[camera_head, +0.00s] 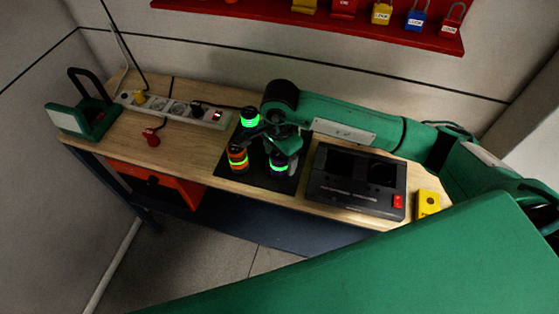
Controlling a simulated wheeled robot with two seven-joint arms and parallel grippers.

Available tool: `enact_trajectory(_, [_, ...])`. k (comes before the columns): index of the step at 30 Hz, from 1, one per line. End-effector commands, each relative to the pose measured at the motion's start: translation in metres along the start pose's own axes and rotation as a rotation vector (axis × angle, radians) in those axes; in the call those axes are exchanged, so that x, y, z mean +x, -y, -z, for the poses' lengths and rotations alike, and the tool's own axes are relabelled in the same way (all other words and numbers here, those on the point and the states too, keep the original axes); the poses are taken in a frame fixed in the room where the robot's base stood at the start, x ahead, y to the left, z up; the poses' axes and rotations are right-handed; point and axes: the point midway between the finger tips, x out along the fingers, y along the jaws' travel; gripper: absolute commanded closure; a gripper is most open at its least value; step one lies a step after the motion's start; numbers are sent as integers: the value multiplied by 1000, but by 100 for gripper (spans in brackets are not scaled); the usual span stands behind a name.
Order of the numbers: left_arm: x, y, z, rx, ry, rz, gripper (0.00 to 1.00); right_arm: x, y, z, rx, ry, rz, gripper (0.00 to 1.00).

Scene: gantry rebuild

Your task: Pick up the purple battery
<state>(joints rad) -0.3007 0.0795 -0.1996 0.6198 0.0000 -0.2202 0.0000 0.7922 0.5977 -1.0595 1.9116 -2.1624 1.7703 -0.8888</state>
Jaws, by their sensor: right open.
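The purple battery (279,162) stands upright on a black mat (229,165) on the wooden bench, with a glowing green band around it. My right gripper (281,160) reaches in from the right and points down over this battery. Its jaws are open, with finger parts beside the battery's upper part. I cannot tell whether they touch it. The gripper hides the battery's top. An orange battery (238,160) stands just left of it, and another battery with a green glowing top (250,118) stands behind. My left gripper is not in view.
A black device with a red switch (357,181) sits right of the mat, with a yellow box (427,204) beyond it. A power strip (175,108) lies along the back. A green-and-black holder (85,118) stands at the far left. A red padlock rack (330,20) hangs above.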

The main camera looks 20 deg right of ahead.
Motion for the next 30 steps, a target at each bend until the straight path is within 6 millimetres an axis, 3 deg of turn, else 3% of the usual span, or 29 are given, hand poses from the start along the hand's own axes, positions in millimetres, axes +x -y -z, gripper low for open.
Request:
enact_trajectory(4, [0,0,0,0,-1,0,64,0,0,0,0,0,0,32])
enact_trajectory(12, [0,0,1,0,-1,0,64,0,0,0,0,1,0,85])
enact_trajectory(13, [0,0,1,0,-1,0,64,-1,0,0,0,1,1,88])
enact_trajectory(23, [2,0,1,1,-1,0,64,-4,1,0,1,2,2,88])
enact_trajectory(30, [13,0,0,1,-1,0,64,-31,2,0,-1,0,7,88])
